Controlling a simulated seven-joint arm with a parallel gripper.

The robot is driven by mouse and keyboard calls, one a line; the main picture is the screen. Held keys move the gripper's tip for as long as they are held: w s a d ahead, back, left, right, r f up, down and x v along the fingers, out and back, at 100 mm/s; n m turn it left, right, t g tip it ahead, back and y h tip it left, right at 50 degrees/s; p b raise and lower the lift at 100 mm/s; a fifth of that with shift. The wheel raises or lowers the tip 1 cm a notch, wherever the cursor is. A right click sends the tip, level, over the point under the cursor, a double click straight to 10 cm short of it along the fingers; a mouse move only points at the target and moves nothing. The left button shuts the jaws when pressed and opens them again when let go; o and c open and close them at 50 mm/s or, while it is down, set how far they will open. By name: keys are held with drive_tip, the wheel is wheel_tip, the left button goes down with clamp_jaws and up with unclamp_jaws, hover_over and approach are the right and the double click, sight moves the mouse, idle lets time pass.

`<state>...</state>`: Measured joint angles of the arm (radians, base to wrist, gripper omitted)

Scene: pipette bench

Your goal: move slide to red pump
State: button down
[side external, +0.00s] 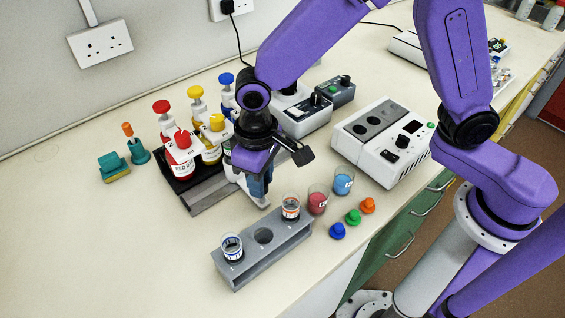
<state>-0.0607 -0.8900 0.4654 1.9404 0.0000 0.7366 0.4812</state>
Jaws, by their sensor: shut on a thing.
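Several pump bottles stand in a black rack: the red pump (183,142) at the left, the yellow pump (217,124) in the middle, and a blue-topped one (226,79) behind to the right, partly hidden by my wrist. A grey rail (208,198) runs along the rack's front. My gripper (260,196) points down at the right end of this rail, to the right of the red pump. Its jaws are shut on what looks like the slide, which is mostly hidden by the jaws and wrist.
A grey holder (238,276) with two small cups stands in front. Red (317,200) and blue (343,181) beakers and several coloured caps (353,217) lie right of it. A white instrument (384,142) stands behind. The bench at left front is clear.

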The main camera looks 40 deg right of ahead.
drive_tip(key=a, duration=0.9)
drive_tip(key=shift+a, duration=0.3)
drive_tip(key=c, duration=0.8)
unclamp_jaws()
drive_tip(key=shift+c, duration=0.2)
wheel_tip(320, 180, up, 18)
drive_tip(key=shift+f, duration=0.25)
